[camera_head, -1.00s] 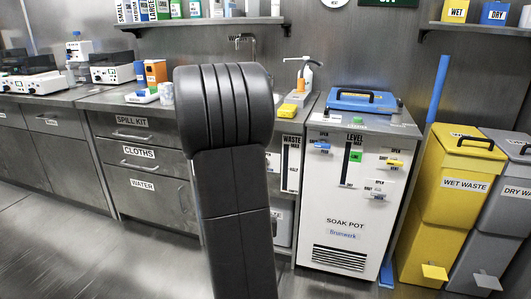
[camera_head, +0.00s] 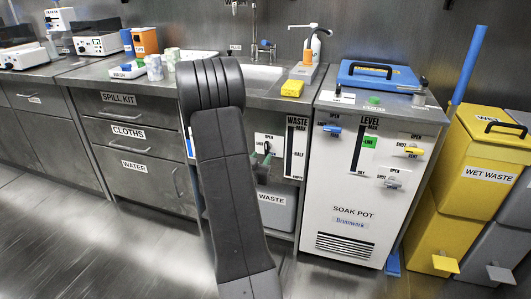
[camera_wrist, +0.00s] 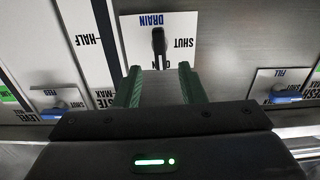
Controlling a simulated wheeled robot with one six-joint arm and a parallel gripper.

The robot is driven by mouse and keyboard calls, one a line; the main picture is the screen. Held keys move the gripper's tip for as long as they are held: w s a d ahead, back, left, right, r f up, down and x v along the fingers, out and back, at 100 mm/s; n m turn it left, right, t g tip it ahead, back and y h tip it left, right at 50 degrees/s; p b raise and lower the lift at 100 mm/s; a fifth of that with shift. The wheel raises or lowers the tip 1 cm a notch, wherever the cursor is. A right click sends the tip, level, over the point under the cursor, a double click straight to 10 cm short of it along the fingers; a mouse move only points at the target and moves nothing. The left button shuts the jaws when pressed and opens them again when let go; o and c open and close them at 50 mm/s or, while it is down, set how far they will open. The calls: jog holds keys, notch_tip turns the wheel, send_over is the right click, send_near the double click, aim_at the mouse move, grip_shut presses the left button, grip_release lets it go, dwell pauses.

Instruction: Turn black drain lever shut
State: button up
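The black drain lever (camera_wrist: 158,44) shows in the wrist view on a white plate (camera_wrist: 183,27) marked DRAIN, SHUT and OPEN, whose lettering appears upside down or sideways. The lever points down the picture, toward the partly covered OPEN mark. My gripper (camera_wrist: 160,70) has two green fingers spread apart, one to each side of the lever's lower end. I cannot tell whether they touch it or reach its depth. In the head view, my gripper (camera_head: 262,160) is at the drain plate (camera_head: 270,145) under the sink, partly behind my arm; the lever is not clear there.
A WASTE gauge (camera_head: 297,148) stands right of the drain plate. The white soak pot (camera_head: 345,225) beside it has blue (camera_head: 332,129), yellow (camera_head: 412,151) and grey levers (camera_head: 393,184). A FILL lever (camera_wrist: 286,97) shows at the wrist view's right. A grey waste bin (camera_head: 276,210) sits below.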

aim_at(266, 149)
jog(key=b+x, duration=0.1)
jog(key=x, duration=0.5)
jog(key=shift+s, duration=0.1)
grip_shut()
